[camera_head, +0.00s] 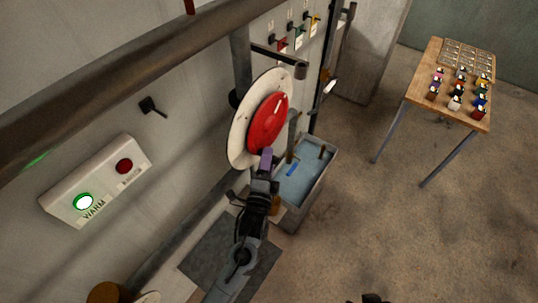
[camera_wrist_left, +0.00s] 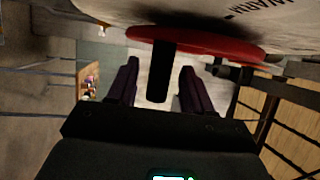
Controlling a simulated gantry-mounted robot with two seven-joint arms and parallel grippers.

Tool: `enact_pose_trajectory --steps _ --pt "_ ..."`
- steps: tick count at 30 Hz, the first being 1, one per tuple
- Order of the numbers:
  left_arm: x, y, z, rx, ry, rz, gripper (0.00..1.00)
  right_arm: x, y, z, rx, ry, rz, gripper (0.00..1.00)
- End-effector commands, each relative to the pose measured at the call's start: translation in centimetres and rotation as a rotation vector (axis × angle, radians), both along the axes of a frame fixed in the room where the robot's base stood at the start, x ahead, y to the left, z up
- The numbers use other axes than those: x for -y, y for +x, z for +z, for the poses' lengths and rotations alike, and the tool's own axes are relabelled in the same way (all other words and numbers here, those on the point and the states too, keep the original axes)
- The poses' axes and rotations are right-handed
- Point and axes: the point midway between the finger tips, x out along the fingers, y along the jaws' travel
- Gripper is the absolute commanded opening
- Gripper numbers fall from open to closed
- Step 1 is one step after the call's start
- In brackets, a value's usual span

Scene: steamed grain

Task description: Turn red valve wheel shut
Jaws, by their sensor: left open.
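The red valve wheel (camera_head: 267,123) is mounted on a round white plate (camera_head: 237,140) on the wall, with a pale mark or spoke on its face. My left gripper (camera_head: 266,154) is at the wheel's lower edge in the head view. In the left wrist view the red wheel (camera_wrist_left: 200,43) spans the top, and a dark handle peg (camera_wrist_left: 160,72) sticks out from it. My left gripper (camera_wrist_left: 158,80) is open, its purple fingers on either side of the peg, with gaps visible on both sides. The right gripper's fingers do not show.
A wall box (camera_head: 97,180) has a lit green WARM button and a red button. Small coloured valves (camera_head: 297,30) and a dark pipe arm (camera_head: 280,62) are above the wheel. A water trough (camera_head: 305,180) stands below right. A wooden table (camera_head: 425,75) with small bottles is far right.

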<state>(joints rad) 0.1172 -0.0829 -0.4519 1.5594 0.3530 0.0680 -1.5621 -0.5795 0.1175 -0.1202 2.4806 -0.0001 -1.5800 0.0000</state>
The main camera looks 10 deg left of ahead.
Motion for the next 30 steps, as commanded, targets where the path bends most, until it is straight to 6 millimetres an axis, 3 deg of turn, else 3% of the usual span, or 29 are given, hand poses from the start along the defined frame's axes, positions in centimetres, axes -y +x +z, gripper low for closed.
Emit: enact_pose_trajectory --steps 6,15,25,30 --pt "0.08 1.28 0.21 -0.001 0.0 0.001 0.51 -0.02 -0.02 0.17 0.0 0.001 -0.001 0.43" --pt "0.11 1.39 0.22 -0.001 0.0 0.001 0.51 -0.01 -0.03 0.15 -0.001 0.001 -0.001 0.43" --pt "0.09 1.37 0.22 -0.001 0.0 0.001 0.0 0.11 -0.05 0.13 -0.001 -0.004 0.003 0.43" --pt "0.09 1.36 0.22 -0.001 0.0 0.0 0.0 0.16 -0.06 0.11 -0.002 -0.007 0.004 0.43"
